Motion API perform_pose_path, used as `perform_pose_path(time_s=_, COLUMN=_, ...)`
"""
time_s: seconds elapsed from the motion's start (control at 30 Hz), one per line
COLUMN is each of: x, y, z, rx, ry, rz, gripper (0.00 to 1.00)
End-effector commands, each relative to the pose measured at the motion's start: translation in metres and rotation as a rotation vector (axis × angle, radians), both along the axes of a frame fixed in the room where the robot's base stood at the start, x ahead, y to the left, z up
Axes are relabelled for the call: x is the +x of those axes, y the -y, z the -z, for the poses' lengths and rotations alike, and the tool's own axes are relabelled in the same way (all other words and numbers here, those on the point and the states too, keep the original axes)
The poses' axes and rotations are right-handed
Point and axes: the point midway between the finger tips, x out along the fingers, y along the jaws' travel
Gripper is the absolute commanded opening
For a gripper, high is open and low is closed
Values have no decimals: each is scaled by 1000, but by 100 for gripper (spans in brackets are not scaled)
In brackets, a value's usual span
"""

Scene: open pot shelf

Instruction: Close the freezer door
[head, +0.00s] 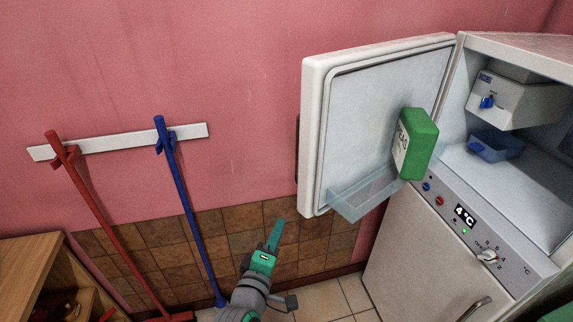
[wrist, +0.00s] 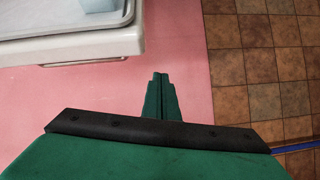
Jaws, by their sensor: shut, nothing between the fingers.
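The freezer door (head: 375,100) stands wide open in the head view, hinged at its right edge. Its inner face shows, with a clear door shelf (head: 365,193) at the bottom and a green carton (head: 415,145) at its right end. The freezer compartment (head: 500,165) is open to the right. My gripper (head: 276,232) is shut and empty, below and left of the door's lower left corner, apart from it. In the wrist view the shut fingers (wrist: 160,92) point toward the pink wall, and the door's corner (wrist: 100,45) is at the upper left.
An ice maker (head: 515,98) and blue tray (head: 495,146) are inside the freezer. Below is a control panel (head: 480,235) and a lower door (head: 420,255). A red pole (head: 105,225) and blue pole (head: 187,205) hang from a white rail (head: 120,141). A wooden shelf (head: 30,260) stands at left.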

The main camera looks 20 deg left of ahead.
Motion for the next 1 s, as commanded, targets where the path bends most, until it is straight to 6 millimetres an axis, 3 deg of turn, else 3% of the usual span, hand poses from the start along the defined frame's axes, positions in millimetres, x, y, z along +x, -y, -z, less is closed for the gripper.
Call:
perform_pose_path(time_s=0.03, x=6, y=-12, z=-23, rx=-25, ry=21, rz=4, gripper=0)
perform_pose_path(time_s=0.2, x=17, y=-35, z=-80, rx=-116, ry=53, rz=45, gripper=0)
perform_pose_path(time_s=0.4, x=18, y=-50, z=-126, rx=-177, ry=67, rz=82, gripper=0)
perform_pose_path(time_s=0.67, x=23, y=-54, z=-142, rx=-198, ry=66, rz=99, gripper=0)
perform_pose_path(time_s=1.0, x=76, y=-53, z=-142, rx=-197, ry=67, rz=97, gripper=0)
